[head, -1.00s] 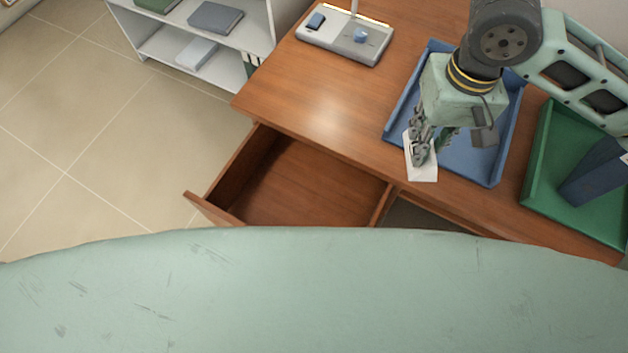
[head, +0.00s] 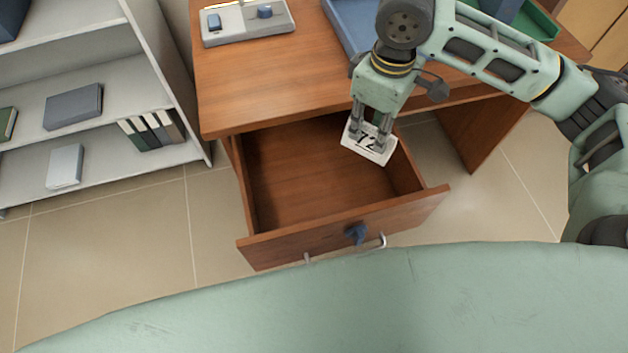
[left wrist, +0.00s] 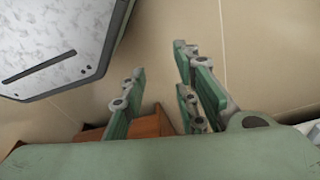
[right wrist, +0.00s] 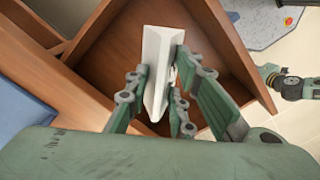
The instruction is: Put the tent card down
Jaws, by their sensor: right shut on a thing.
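The tent card (head: 369,142) is white with a black "72" on its face. My right gripper (head: 370,132) is shut on it and holds it tilted over the right side of the open drawer (head: 300,180). In the right wrist view the card (right wrist: 158,65) stands between the fingers, with the wooden drawer interior below. I cannot tell how high above the drawer floor it is. My left gripper (left wrist: 160,95) shows only in its own wrist view, with its fingers apart and nothing between them, above the floor.
The wooden desk (head: 260,85) carries a grey device (head: 247,22), a blue tray (head: 350,25) and a green tray (head: 540,20). A grey shelf (head: 110,85) with books stands to the left.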

